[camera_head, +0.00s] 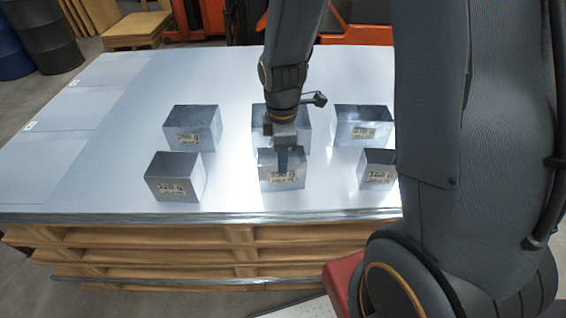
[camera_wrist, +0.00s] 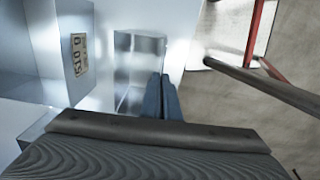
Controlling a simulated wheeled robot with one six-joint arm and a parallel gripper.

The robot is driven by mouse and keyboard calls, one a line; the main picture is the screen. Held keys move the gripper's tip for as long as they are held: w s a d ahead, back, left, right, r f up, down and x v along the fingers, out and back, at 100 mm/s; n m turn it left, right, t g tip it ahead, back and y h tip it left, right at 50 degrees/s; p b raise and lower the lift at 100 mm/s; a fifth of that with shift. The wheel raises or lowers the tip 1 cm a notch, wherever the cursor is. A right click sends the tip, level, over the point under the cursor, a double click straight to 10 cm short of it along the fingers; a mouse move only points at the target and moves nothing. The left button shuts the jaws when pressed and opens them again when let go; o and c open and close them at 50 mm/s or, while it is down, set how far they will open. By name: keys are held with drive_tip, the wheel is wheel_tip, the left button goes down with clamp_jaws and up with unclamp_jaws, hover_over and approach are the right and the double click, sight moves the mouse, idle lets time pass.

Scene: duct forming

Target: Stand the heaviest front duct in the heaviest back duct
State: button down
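Several square sheet-metal ducts stand in two rows on the metal-topped table. In front are the left duct (camera_head: 165,188), labelled about 220 g, the middle duct (camera_head: 268,184), about 350 g, and the right duct (camera_head: 370,178), about 160 g. Behind are the left duct (camera_head: 184,138), about 350 g, the middle duct (camera_head: 262,122), mostly behind my arm, and the right duct (camera_head: 356,133), about 270 g. Small labels are hard to read. My gripper (camera_head: 284,166) is at the front middle duct's near wall. Its blue fingers (camera_wrist: 161,98) sit close together, apparently closed on that wall.
The table top (camera_head: 100,150) is clear at left, with pale sheets (camera_head: 40,160) there. It rests on wooden pallets (camera_head: 150,238). Drums (camera_head: 45,35), a pallet stack (camera_head: 135,30) and orange-red equipment (camera_head: 355,30) stand behind. My arm blocks the right side.

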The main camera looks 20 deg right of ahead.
wheel_tip(320, 180, up, 8)
drive_tip(key=p, duration=0.6)
drive_tip(key=shift+f, duration=0.3)
